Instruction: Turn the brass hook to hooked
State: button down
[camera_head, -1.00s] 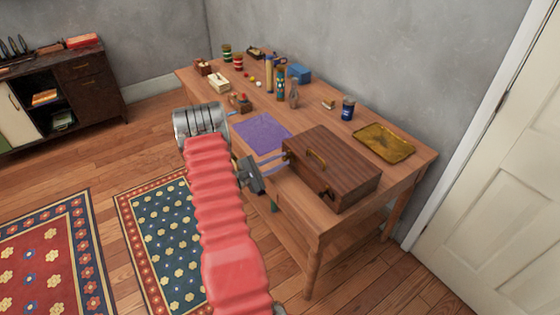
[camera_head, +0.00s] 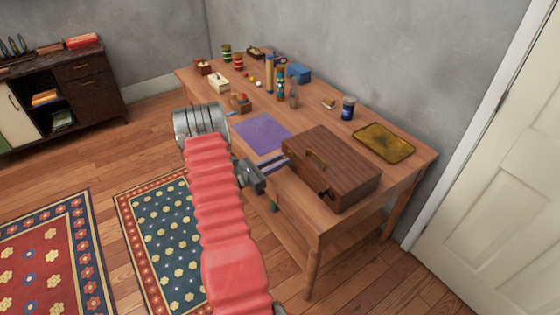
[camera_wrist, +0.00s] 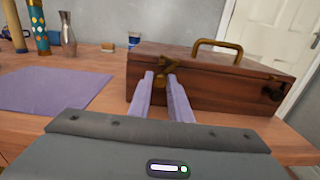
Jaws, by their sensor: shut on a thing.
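The brass hook (camera_wrist: 163,66) is on the front of the dark wooden case, in the wrist view. My gripper (camera_wrist: 161,76) has its two pale purple fingers close together at the hook, shut on it. The fingertips cover part of the hook, so its exact angle is hard to tell. In the head view my gripper (camera_head: 283,160) reaches the case's left end, and the hook is too small to make out there.
The case stands near the front right of the wooden table (camera_head: 402,184). A purple cloth (camera_head: 262,131) lies left of it and a brass tray (camera_head: 384,143) behind it. Bottles, a blue box (camera_head: 299,73) and small items stand farther back.

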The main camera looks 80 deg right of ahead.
jog(key=shift+s+a+f, duration=0.1)
jog(key=shift+a+f, duration=0.05)
jog(key=shift+f, duration=0.05)
dwell(0.3)
jog(key=c, duration=2)
grip_release()
jog(key=shift+c, duration=0.2)
jog(key=o, duration=0.4)
jog(key=shift+r, duration=0.1)
jog(key=v, duration=1.3)
jog(key=shift+w+a, duration=0.2)
jog(key=shift+w, duration=0.2)
